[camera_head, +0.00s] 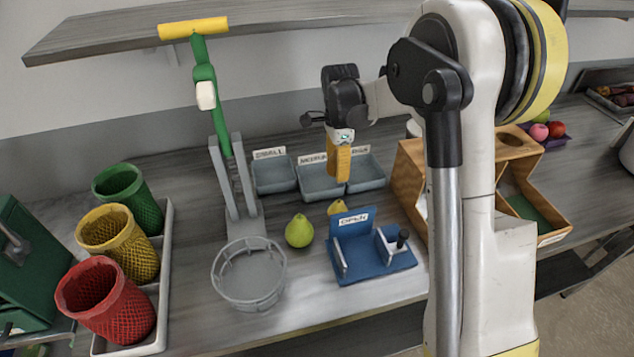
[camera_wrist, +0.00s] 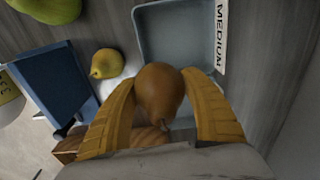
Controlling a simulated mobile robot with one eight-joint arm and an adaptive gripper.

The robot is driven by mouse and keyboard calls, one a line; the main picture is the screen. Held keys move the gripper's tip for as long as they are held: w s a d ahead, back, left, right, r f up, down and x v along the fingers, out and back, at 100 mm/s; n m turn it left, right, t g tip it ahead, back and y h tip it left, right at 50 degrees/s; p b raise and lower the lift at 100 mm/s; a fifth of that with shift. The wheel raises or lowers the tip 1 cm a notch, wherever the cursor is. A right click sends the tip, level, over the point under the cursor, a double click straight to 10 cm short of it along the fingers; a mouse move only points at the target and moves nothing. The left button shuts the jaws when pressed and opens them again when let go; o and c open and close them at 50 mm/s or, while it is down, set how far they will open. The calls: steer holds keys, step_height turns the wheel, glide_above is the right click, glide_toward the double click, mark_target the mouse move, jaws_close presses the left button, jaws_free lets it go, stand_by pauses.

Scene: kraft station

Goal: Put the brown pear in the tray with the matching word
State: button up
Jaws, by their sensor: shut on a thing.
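My gripper (camera_head: 340,178) is shut on the brown pear (camera_wrist: 159,92), which sits between the two yellow fingers in the wrist view. In the head view the pear is hidden by the fingers. The gripper hangs above the row of grey trays. The tray labelled "MEDIUM" (camera_head: 314,187) is in the middle of the row; in the wrist view its bare floor (camera_wrist: 180,35) shows just beyond the pear. The tray labelled "SMALL" (camera_head: 274,180) is to its left. A third tray (camera_head: 369,178) is to its right, its label partly hidden.
A green pear (camera_head: 299,232) and a yellow pear (camera_head: 337,208) stand in front of the trays, near a blue "OPEN" fixture (camera_head: 352,238). A green press (camera_head: 222,110) rises left of the trays. A wooden box (camera_head: 411,165) stands at the right.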

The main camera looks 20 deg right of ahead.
mark_target(319, 184)
steer(key=w+a+f, duration=0.1)
steer(key=a, duration=0.1)
steer(key=w+a+f+b, duration=0.1)
steer(key=w+a+f, duration=0.1)
steer(key=shift+w+f, duration=0.15)
steer(key=shift+w, duration=0.15)
steer(key=shift+f+b, duration=0.8)
steer(key=shift+f, duration=1.15)
steer(key=shift+d, duration=0.1)
steer(key=shift+f, duration=0.15)
steer(key=o, duration=1.1)
steer(key=shift+c, duration=0.2)
steer(key=shift+o, duration=0.3)
